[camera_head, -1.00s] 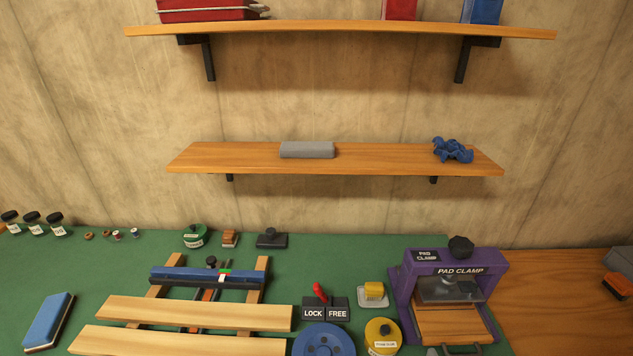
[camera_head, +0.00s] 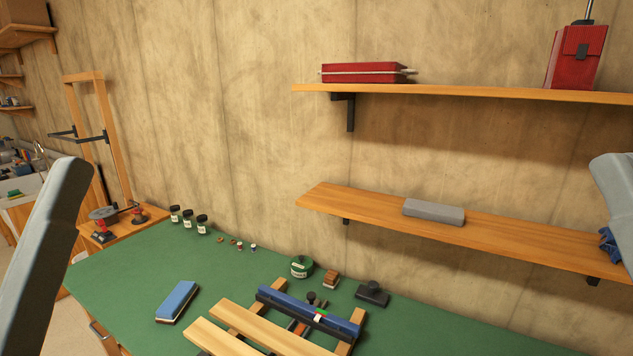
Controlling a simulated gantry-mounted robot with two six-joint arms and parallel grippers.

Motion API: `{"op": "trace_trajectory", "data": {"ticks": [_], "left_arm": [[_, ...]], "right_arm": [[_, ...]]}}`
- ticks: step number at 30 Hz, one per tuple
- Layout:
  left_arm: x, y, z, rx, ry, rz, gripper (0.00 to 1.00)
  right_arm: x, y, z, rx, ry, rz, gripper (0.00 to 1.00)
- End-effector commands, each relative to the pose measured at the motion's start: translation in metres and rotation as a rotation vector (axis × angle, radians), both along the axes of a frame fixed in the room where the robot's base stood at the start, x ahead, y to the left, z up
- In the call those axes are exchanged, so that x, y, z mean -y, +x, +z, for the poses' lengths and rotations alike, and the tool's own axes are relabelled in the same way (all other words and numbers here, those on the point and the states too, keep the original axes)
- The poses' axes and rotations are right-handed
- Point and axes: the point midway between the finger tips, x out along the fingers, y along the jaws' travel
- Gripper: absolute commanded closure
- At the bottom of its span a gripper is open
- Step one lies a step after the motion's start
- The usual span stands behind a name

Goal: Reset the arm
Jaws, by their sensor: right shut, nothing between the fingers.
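A grey part of my right arm (camera_head: 614,205) comes in at the right edge, in front of the end of the lower shelf. My right gripper is shut and holds nothing; its fingertips are hard to make out here. A grey link of my left arm (camera_head: 42,260) stands tilted at the left edge. My left gripper does not show. Both arm parts are raised and apart from each other, one at each side of the view.
The green bench (camera_head: 130,285) holds a blue block (camera_head: 177,300), small jars, a green tin (camera_head: 301,267) and a wooden frame with a blue bar (camera_head: 290,306). Lower shelf (camera_head: 350,207) carries a grey block (camera_head: 433,212). Upper shelf (camera_head: 470,93) carries red cases. The middle air space is clear.

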Motion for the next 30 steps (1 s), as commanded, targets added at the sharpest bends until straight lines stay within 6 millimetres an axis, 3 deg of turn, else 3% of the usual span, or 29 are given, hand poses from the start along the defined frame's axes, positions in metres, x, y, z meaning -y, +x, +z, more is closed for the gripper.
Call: {"op": "trace_trajectory", "data": {"ticks": [1,5,18,21,24,30], "left_arm": [[0.000,-0.001,0.043,0.006,0.000,0.000,0.00],[0.000,-0.002,0.092,0.008,0.000,0.000,0.00],[0.000,-0.001,0.294,0.008,0.000,0.000,0.00],[0.000,-0.001,0.321,0.007,0.000,0.000,0.00],[0.000,-0.001,0.333,0.007,0.000,0.000,0.00],[0.000,-0.001,0.331,0.006,0.000,0.000,0.00]], "right_arm": [[0.000,-0.001,0.043,0.005,0.002,0.004,1.00],[0.000,-0.001,0.090,0.004,0.004,0.005,1.00],[0.000,0.000,0.292,0.004,0.004,0.007,1.00],[0.000,0.000,0.319,0.003,0.005,0.008,1.00],[0.000,0.000,0.331,0.003,0.005,0.008,1.00],[0.000,0.000,0.329,0.004,0.005,0.008,1.00]]}}
